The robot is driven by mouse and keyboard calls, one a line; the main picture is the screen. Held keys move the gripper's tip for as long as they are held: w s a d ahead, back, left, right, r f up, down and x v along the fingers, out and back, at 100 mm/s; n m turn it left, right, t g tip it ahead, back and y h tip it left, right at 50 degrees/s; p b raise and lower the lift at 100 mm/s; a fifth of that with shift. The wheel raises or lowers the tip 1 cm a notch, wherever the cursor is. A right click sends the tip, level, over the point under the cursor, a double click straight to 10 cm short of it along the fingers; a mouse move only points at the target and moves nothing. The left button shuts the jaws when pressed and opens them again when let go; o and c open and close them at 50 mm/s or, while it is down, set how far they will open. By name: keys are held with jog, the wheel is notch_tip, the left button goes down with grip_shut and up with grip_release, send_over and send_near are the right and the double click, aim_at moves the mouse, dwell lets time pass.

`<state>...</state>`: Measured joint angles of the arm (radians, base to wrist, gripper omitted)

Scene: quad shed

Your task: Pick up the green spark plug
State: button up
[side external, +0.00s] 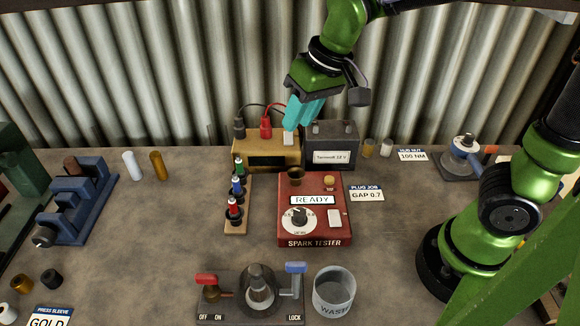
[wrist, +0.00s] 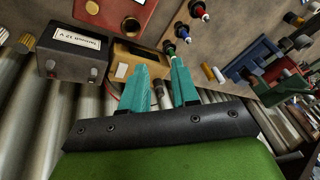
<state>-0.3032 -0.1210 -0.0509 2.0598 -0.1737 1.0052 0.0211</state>
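The green spark plug (side external: 239,166) stands upright at the back of a small wooden rack (side external: 236,227), behind the blue plug (side external: 237,186) and the red plug (side external: 234,209). In the wrist view the green plug (wrist: 169,48) shows just beyond the fingertips, nearer the right finger. My gripper (side external: 299,123) has teal fingers and hangs above the yellow box, up and to the right of the rack. In the wrist view the two fingers of my gripper (wrist: 160,63) are apart with nothing held between them.
A yellow box (side external: 267,154) with cables and a dark battery (side external: 332,147) stand at the back by the corrugated wall. The red spark tester (side external: 314,226), reading READY, is right of the rack. A lever fixture (side external: 258,292) and waste bin (side external: 333,292) are in front.

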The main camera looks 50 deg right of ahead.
jog(key=n+h, duration=0.1)
send_near(238, 157)
jog(key=s+r, duration=0.4)
jog(key=w+r, duration=0.1)
jog(key=w, duration=0.2)
jog(key=shift+g+h, duration=0.3)
jog(key=shift+h, duration=0.1)
jog(key=x, duration=0.7)
jog(key=a+x, duration=0.1)
jog(key=x, duration=0.2)
jog(key=shift+f, duration=0.4)
jog(key=shift+x, duration=2.65)
jog(key=shift+w+d+r, duration=0.1)
jog(key=shift+d, duration=0.05)
grip_shut()
